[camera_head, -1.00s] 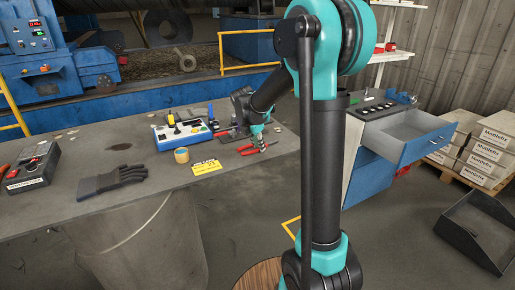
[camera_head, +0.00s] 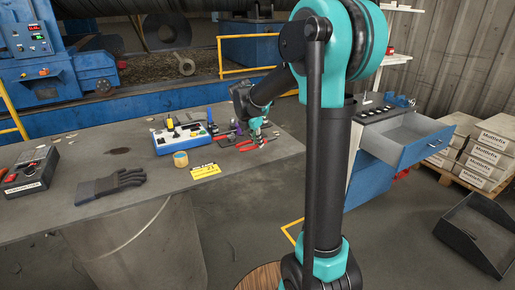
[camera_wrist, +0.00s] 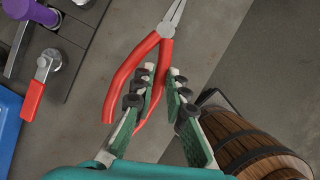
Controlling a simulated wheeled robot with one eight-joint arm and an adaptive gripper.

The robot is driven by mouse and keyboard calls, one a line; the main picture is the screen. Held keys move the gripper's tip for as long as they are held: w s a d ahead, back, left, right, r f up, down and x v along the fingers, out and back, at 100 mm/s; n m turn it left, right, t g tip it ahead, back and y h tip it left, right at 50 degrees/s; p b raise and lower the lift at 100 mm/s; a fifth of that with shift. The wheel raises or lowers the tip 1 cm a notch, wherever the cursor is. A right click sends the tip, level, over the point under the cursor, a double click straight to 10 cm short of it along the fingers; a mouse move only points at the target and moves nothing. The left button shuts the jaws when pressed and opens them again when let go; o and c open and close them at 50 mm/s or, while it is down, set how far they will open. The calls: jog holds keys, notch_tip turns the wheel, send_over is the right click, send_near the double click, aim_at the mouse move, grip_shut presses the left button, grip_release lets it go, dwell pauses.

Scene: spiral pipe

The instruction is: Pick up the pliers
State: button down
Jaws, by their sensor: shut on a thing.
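The red-handled pliers (camera_wrist: 129,74) show in the wrist view with their grey jaws pointing away from my gripper. My gripper (camera_wrist: 161,84) is shut on the pliers at the right-hand handle, which lies between the green fingers. The other handle is spread out to the left, outside the fingers. In the head view the pliers (camera_head: 246,147) are small, near the right end of the grey workbench (camera_head: 120,212), with my gripper (camera_head: 259,138) over them. A clear gap to the bench surface cannot be made out.
A tool with a red handle (camera_wrist: 34,98) and a purple part lie on a dark plate left of the pliers. A blue-white box (camera_head: 180,139), a tan roll (camera_head: 180,159), a yellow card (camera_head: 206,171) and a dark glove (camera_head: 109,185) lie on the bench. A wooden barrel (camera_wrist: 252,145) stands beyond the bench edge.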

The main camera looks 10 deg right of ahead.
notch_tip(320, 180, up, 16)
jog(key=shift+r, duration=0.2)
